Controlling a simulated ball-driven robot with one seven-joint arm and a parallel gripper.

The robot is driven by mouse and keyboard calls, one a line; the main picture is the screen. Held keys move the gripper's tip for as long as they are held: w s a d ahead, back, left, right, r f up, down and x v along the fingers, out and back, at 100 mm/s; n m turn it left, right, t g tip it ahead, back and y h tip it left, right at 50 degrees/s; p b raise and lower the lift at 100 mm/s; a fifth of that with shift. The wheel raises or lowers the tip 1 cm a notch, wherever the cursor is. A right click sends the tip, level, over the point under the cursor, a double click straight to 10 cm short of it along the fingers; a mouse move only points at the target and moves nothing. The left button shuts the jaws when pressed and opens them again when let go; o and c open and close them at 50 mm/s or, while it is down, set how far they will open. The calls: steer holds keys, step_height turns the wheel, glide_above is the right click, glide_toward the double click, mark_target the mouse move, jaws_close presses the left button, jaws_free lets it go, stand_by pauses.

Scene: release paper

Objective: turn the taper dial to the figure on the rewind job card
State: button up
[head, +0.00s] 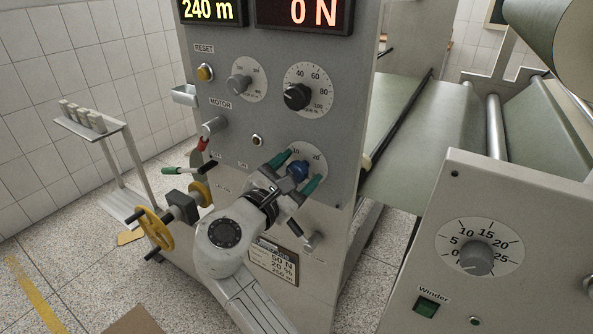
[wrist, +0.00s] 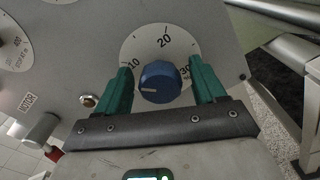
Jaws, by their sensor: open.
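The blue knob (head: 298,170) of the taper dial sits low on the grey panel, on a round white scale. In the wrist view the blue knob (wrist: 160,82) has a white pointer line aimed left, below the 10; the scale (wrist: 150,45) shows 10, 20 and 30. My gripper (head: 297,168) is open, its green fingers on either side of the knob. In the wrist view my gripper (wrist: 162,72) shows a gap between each finger and the knob. The job card (head: 275,265), partly behind my arm, reads 50 N, 20 % and 250 m.
A black-knobbed dial (head: 297,96) and a smaller grey dial (head: 239,85) are higher on the panel. A yellow handwheel (head: 156,229) stands out at left. The winder dial (head: 477,257) is on a separate panel at right. Displays above read 240 m and 0 N.

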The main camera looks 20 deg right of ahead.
steer(key=c, duration=1)
steer(key=shift+c, duration=0.2)
steer(key=shift+m, duration=0.3)
steer(key=m+b, duration=0.2)
steer(key=m, duration=0.1)
steer(key=shift+f+b, duration=0.2)
steer(key=shift+b, duration=0.1)
steer(key=m+b, duration=0.3)
steer(key=m, duration=0.2)
steer(key=m+b, duration=0.4)
steer(key=shift+s+f+m, duration=0.1)
steer(key=shift+f+m, duration=0.05)
steer(key=shift+m, duration=0.15)
steer(key=shift+m+b, duration=1.8)
steer(key=shift+m, duration=0.3)
